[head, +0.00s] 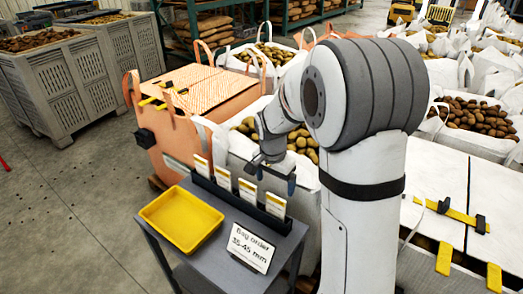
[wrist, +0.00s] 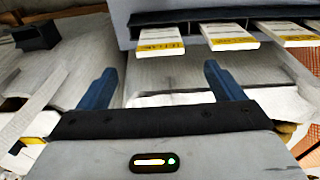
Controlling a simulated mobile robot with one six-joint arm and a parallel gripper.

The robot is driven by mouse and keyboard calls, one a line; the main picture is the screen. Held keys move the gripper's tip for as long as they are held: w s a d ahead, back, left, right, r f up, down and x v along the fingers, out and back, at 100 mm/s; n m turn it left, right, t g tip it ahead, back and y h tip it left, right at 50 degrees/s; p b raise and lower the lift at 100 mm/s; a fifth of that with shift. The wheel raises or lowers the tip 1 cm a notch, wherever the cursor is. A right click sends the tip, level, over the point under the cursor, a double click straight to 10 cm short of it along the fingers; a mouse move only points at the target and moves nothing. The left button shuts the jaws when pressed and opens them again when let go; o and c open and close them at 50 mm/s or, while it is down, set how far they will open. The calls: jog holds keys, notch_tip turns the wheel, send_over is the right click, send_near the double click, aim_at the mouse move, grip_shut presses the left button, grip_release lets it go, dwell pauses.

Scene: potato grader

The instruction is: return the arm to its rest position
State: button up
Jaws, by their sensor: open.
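My gripper (head: 272,176) is at the end of my white and grey arm, just above and behind the row of cards on the small grey table. In the wrist view my gripper (wrist: 160,85) shows two blue fingers spread well apart with nothing between them. White cards with yellow strips (wrist: 231,37) stand in a dark rack beyond the fingers. In the head view the card rack (head: 235,196) runs along the back edge of the table. My arm hides part of the bags behind it.
A yellow tray (head: 181,219) and a sign reading "Bag order 35-45 mm" (head: 250,247) are on the grey table (head: 205,258). White bags of potatoes (head: 474,118) stand behind and to the right. Grey crates (head: 62,86) stand at left.

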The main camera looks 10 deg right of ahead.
jog(key=s+r+n+p, duration=0.1)
jog(key=s+r+n, duration=0.2)
jog(key=s, duration=0.4)
jog(key=s+r+n+t+p, duration=0.1)
jog(key=s+r+n+p, duration=0.1)
jog(key=s+r, duration=0.4)
jog(key=s+r+n+y+p, duration=0.1)
jog(key=s+r+n, duration=0.3)
jog(key=s, duration=0.5)
jog(key=shift+s+d+r+t+p, duration=0.3)
jog(key=shift+d+r+p, duration=0.1)
jog(key=shift+r, duration=0.15)
